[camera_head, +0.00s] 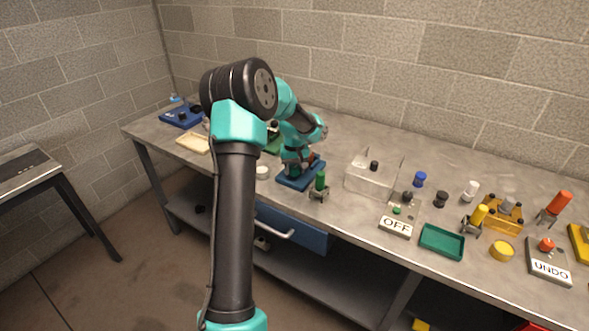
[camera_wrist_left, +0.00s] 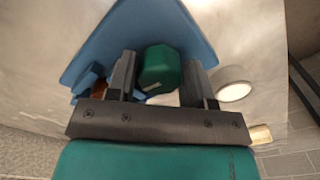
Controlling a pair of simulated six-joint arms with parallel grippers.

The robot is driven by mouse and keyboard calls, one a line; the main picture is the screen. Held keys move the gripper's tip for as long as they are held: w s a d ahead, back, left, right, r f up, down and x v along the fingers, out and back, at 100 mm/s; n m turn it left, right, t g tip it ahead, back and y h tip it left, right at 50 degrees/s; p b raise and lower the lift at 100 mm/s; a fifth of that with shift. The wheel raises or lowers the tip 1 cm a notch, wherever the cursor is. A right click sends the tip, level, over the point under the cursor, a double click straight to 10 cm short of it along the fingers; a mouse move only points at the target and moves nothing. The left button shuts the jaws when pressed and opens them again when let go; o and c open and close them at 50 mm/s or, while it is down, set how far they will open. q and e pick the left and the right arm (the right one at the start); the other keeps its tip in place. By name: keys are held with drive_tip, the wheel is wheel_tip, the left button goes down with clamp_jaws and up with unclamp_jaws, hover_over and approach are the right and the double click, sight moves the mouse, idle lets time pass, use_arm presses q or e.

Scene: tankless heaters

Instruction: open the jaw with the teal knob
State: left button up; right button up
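The teal knob (camera_wrist_left: 158,70) sits over a blue base (camera_wrist_left: 130,30) in the left wrist view, between my left gripper's two fingers (camera_wrist_left: 160,78). Its sides lie very close to the fingers; whether they press on it I cannot tell. In the head view my left gripper (camera_head: 298,160) points down over the blue base (camera_head: 300,178); it and the arm hide the knob. The jaw is mostly hidden; a blue block (camera_wrist_left: 88,80) and a brown piece (camera_wrist_left: 99,91) show beside the left finger. My right gripper is not in view.
A white round piece (camera_wrist_left: 233,83) lies beside the base, also in the head view (camera_head: 262,172). A green cylinder on a stand (camera_head: 320,182) is close in front. A clear box (camera_head: 372,183) stands to the right, with an OFF switch box (camera_head: 396,225) and green tray (camera_head: 441,242) beyond.

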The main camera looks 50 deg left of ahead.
sight(294, 167)
use_arm(q)
drive_tip(key=o, duration=0.3)
drive_tip(key=shift+r, duration=0.1)
wheel_tip(294, 167, up, 17)
drive_tip(key=shift+r, duration=0.1)
idle(0.6)
idle(0.3)
